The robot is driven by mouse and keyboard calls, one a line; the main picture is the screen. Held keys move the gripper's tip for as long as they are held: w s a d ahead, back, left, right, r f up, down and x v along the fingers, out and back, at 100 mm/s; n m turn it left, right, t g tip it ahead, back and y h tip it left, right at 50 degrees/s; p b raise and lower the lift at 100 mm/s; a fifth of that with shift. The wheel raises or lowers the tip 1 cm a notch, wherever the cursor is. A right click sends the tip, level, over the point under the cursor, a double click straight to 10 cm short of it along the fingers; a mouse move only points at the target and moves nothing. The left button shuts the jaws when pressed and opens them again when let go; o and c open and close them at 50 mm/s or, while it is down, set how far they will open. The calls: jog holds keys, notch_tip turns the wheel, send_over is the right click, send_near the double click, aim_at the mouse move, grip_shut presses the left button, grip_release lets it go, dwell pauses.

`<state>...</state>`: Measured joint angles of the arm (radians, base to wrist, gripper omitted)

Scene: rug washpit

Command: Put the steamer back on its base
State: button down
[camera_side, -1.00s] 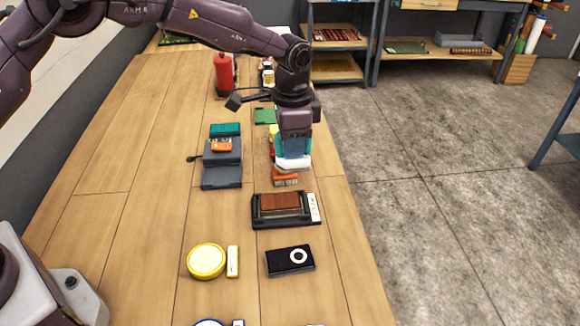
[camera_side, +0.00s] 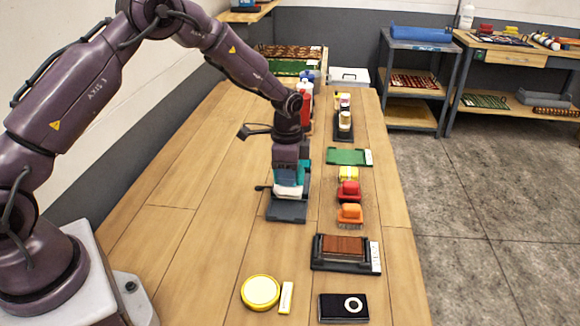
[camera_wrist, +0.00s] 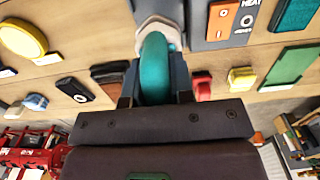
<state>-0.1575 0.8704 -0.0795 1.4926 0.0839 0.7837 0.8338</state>
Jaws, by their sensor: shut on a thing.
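The steamer (camera_side: 287,188), teal with a whitish lower part, is in my gripper (camera_side: 288,168), which is shut on it and points down. Its rounded teal body shows between the fingers (camera_wrist: 156,82) in the wrist view. The dark grey base (camera_side: 286,213) lies on the bench directly under it, its near end showing. In the wrist view the base (camera_wrist: 204,32) carries an orange panel marked HEAT, right of the steamer. Whether the steamer touches the base is hidden.
Right of the base stand an orange brush (camera_side: 350,213), a red brush (camera_side: 348,191) and a green tray (camera_side: 342,156). Nearer lie a dark tray with a brown block (camera_side: 341,248), a yellow round tin (camera_side: 260,292) and a black box (camera_side: 343,308).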

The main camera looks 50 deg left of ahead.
aim_at(287, 191)
jog(key=shift+f, duration=2.1)
jog(key=shift+f, duration=0.45)
jog(key=c, duration=0.6)
grip_release()
jog(key=shift+r, duration=3.5)
